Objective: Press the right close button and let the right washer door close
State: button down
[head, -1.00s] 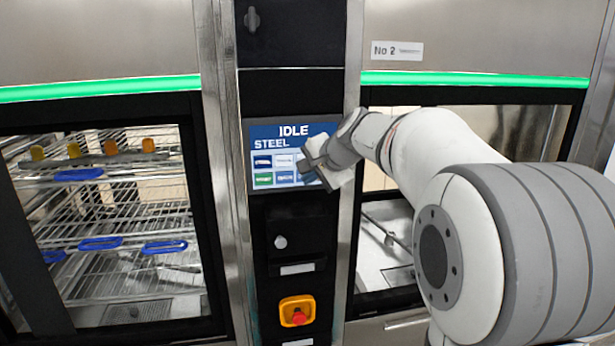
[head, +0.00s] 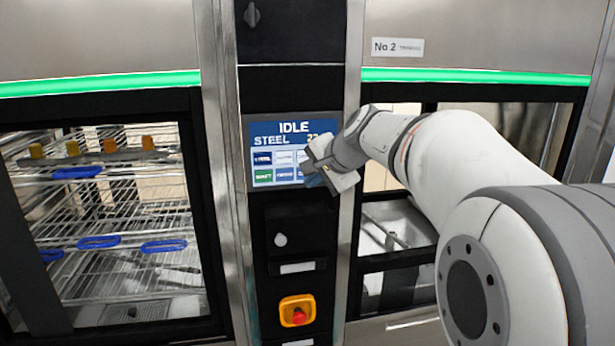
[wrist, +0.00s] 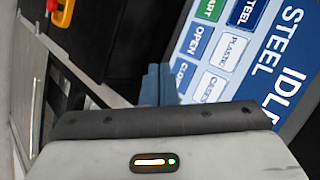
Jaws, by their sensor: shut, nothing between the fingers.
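The touchscreen (head: 290,147) on the column between the washers reads IDLE and STEEL. My gripper (head: 314,180) is shut and empty, its tips at the screen's lower right. In the wrist view the shut fingertips (wrist: 158,84) lie right beside the CLOSE button (wrist: 181,75), which they partly hide; contact cannot be told. The OPEN button (wrist: 195,42) is uncovered. The right washer (head: 470,82), labelled No 2, has a dark-framed door panel (head: 385,264) across the lower part of its opening. My arm hides much of that opening.
The left washer (head: 100,90) shows racks with blue and orange parts behind its black frame. A yellow and red emergency stop (head: 298,311) and a black panel with a knob (head: 281,240) sit below the screen. Both washers have green light strips.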

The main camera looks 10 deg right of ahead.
jog(key=shift+s+b, duration=0.5)
jog(key=shift+s, duration=1.2)
jog(key=s+f+n+g+h, duration=0.2)
jog(key=s+f+n, duration=0.3)
jog(key=s+f, duration=0.5)
jog(key=s+f+n+g+h, duration=0.1)
jog(key=s+f+n+g, duration=0.3)
jog(key=s+f, duration=0.6)
jog(key=s+n, duration=0.2)
jog(key=s, duration=0.4)
jog(key=shift+s+f+h, duration=0.2)
jog(key=shift+s+h, duration=0.05)
jog(key=shift+h, duration=0.15)
